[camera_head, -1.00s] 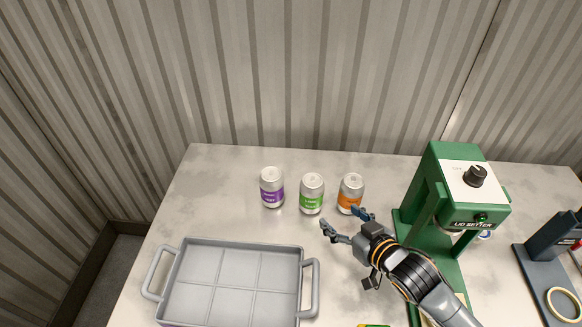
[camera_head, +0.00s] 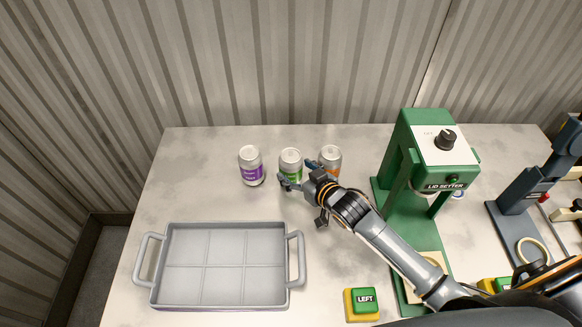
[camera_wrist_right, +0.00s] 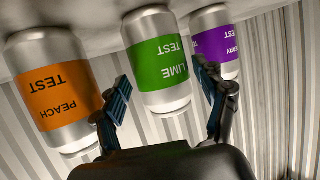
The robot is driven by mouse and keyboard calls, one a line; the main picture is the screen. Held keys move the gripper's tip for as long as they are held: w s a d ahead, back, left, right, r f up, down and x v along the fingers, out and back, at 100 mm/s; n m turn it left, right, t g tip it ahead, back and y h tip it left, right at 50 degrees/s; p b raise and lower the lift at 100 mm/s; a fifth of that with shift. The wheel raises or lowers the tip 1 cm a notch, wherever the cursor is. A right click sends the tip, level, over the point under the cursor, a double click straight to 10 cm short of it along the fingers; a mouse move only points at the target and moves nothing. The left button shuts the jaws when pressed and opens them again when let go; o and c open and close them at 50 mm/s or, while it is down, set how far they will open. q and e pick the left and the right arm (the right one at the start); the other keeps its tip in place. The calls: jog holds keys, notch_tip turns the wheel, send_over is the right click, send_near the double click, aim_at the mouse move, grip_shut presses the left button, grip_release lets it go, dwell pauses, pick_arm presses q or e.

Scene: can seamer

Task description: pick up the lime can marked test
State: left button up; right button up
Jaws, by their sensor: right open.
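The lime can (camera_head: 290,160) is silver with a green label and stands upright on the table between two other cans. In the right wrist view its label reads LIME TEST (camera_wrist_right: 160,62), seen upside down. My right gripper (camera_head: 300,174) is open and empty, just in front of the lime can. In the right wrist view the two fingers (camera_wrist_right: 165,98) stand apart, one on each side of the can's outline, and no contact shows. My left gripper is not in view.
A purple can (camera_head: 251,168) stands left of the lime can and an orange peach can (camera_head: 330,158) close on its right. A grey tray (camera_head: 298,262) lies front left. The green lid setter (camera_head: 405,150) stands right, with a LEFT button (camera_head: 363,304) in front.

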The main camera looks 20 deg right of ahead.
jog(key=x, duration=0.3)
jog(key=shift+f, duration=0.15)
jog(key=c, duration=1.1)
jog(key=shift+c, duration=0.7)
